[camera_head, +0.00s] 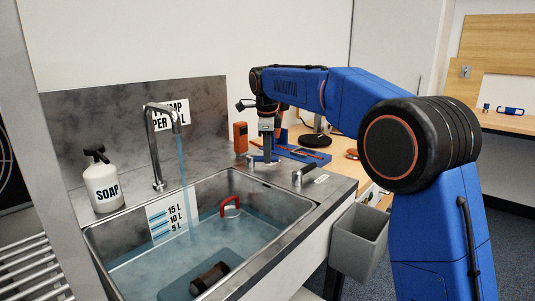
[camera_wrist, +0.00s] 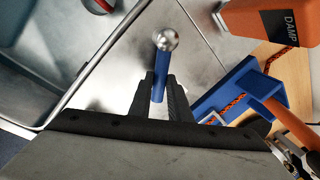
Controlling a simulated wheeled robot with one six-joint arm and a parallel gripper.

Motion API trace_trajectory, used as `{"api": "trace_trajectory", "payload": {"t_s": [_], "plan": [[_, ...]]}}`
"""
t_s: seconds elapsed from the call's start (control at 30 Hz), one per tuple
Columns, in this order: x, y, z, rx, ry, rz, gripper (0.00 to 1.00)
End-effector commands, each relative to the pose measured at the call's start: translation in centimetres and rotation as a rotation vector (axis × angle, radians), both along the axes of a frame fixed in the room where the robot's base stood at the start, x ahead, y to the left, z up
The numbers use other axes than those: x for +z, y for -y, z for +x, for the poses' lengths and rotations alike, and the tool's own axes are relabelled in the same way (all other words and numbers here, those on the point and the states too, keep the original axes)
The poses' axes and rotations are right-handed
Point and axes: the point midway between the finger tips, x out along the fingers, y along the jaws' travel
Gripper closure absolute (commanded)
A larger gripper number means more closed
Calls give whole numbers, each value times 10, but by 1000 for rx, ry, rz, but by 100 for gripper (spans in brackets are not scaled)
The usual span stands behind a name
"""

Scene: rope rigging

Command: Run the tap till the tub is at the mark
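The tap (camera_head: 154,145) stands behind the steel tub (camera_head: 100,238), and a stream of water (camera_head: 185,185) falls from its spout. Water (camera_head: 220,238) stands in the tub. A label (camera_head: 172,216) on the tub's back wall carries lines for 5 L, 10 L and 15 L; I cannot tell exactly which line the surface meets. My gripper (camera_head: 264,158) points down at the counter right of the tub. In the wrist view its fingers (camera_wrist: 161,82) are closed against both sides of a blue lever (camera_wrist: 158,92) with a silver ball end.
A red-handled item (camera_head: 230,207) and a dark cylinder (camera_head: 209,278) are in the tub. A grey bin (camera_head: 360,241) hangs at the counter's front.

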Motion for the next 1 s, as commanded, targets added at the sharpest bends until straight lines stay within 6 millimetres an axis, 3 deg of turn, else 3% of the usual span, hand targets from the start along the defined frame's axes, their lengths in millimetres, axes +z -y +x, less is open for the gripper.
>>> {"api": "trace_trajectory", "payload": {"t_s": [0.47,1.0], "plan": [[0,1,5,77,0,1,100],[0,-5,33,530,0,2,100]]}}
